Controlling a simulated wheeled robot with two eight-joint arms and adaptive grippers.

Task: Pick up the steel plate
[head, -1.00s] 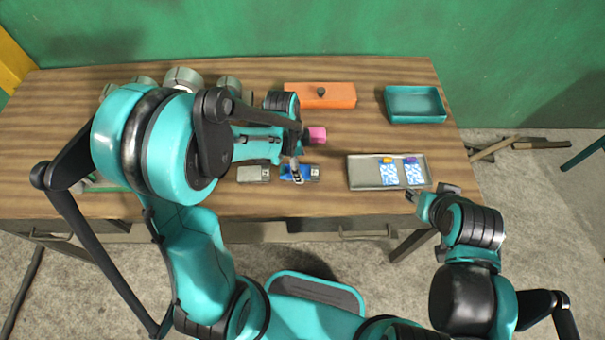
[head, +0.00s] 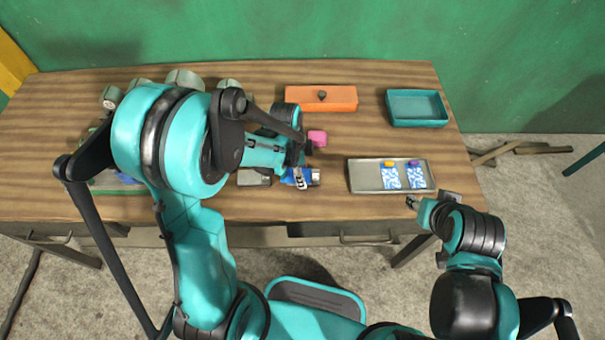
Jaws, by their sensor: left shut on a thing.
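A shallow steel-grey plate with a raised rim (head: 360,186) lies at the right front of the table. It holds two blue-and-white patterned pieces, one with an orange end (head: 390,164) and one with a purple end (head: 414,163). My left gripper (head: 300,182) points down left of the plate, apart from it. It is shut on a small blue piece with a silver end (head: 315,177); the fingers hide part of it. I cannot tell whether it is lifted. My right gripper (head: 411,202) is just in front of the plate; its opening is too small to make out.
A small grey piece (head: 254,178) lies left of my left gripper. A pink block (head: 318,138), an orange box with a dark knob (head: 320,98) and a teal tray (head: 416,108) are behind. Several grey-green cylinders (head: 184,78) stand at the back left, partly hidden by my arm.

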